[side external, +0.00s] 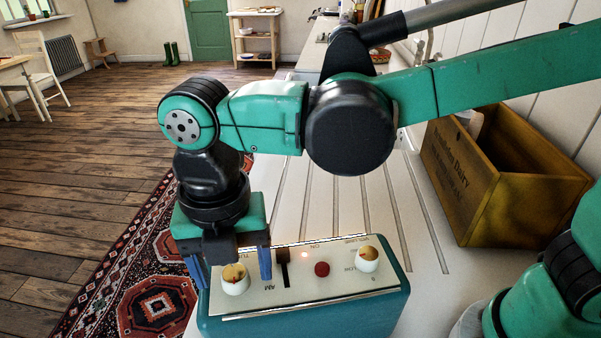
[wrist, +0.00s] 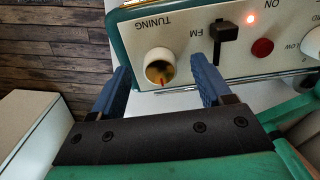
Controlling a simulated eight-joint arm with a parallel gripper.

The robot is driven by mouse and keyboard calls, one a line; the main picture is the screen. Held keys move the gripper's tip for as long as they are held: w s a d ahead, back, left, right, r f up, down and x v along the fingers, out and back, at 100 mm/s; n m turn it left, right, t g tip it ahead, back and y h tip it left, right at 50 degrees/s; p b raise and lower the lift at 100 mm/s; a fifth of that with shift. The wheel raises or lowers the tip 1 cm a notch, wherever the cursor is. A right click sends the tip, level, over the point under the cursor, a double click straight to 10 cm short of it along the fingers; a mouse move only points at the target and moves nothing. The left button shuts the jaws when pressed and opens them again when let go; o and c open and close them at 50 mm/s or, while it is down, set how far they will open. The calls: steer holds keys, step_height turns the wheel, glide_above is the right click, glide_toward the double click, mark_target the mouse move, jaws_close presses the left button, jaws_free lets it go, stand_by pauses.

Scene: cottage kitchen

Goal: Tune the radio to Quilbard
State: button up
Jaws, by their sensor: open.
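The teal radio (side external: 300,318) with a cream top panel stands on the white counter, its lettering upside down in the wrist view. Its white tuning knob (wrist: 152,57) has a brass-coloured face with a red mark toward the lower edge in the wrist view; it also shows in the side view (side external: 235,288). My gripper (wrist: 162,66) is open, one blue finger on each side of this knob; I cannot tell whether they touch it. The dark band slider (wrist: 226,33) sits by FM. A small red light (wrist: 250,18) glows near ON. No station name is readable.
The panel also holds a red button (side external: 322,269) and a white volume knob (side external: 368,262), right of the tuning knob. A wooden dairy crate (side external: 510,205) stands on the counter at right. The counter (side external: 300,195) behind the radio is clear; a patterned rug (side external: 150,290) lies below left.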

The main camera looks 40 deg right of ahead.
steer(key=shift+f, duration=0.1)
jaws_close()
